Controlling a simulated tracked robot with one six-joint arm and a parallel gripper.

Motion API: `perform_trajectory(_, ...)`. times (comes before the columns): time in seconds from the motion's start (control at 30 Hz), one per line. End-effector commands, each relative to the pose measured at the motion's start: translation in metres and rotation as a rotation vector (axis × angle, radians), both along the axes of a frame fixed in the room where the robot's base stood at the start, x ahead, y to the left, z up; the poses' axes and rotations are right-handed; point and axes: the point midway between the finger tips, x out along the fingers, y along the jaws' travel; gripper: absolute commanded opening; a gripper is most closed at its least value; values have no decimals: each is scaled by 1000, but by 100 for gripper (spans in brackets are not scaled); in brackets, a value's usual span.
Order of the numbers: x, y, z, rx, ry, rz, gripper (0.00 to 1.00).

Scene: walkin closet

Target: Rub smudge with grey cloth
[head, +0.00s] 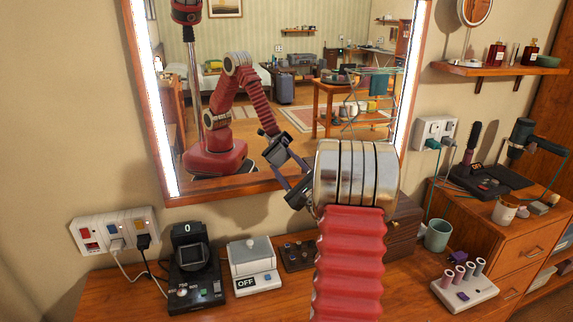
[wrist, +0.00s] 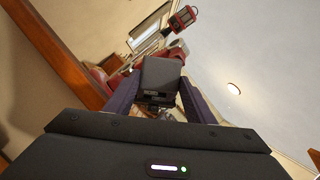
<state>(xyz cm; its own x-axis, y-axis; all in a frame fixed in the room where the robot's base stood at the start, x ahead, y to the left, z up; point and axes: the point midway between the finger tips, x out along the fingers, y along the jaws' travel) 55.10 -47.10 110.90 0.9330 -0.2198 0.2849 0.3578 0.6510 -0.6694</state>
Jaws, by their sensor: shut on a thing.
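My gripper (head: 285,165) is raised in front of the mirror (head: 213,150), over its lower part. In the wrist view its two purple fingers (wrist: 158,97) close on a dark grey, block-shaped thing (wrist: 160,75), which I take to be the folded grey cloth. In the head view a dark grey piece (head: 278,150) shows at the fingertips. It overlaps my arm's reflection, so I cannot tell if it touches the glass. I cannot make out a smudge on the mirror; my gripper or the reflections may hide it.
On the dresser below stand a black device (head: 195,280), a white box marked OFF (head: 252,268), a green cup (head: 438,235) and a rack of rollers (head: 464,287). A shelf (head: 495,70) with bottles hangs at the right. Outlets (head: 115,231) with cords are on the wall.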

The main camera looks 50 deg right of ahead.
Motion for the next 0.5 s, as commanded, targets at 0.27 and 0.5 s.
perform_trajectory(0.27,-18,9,1,-1,-1,-1,31)
perform_trajectory(0.5,-33,18,0,-1,0,0,31)
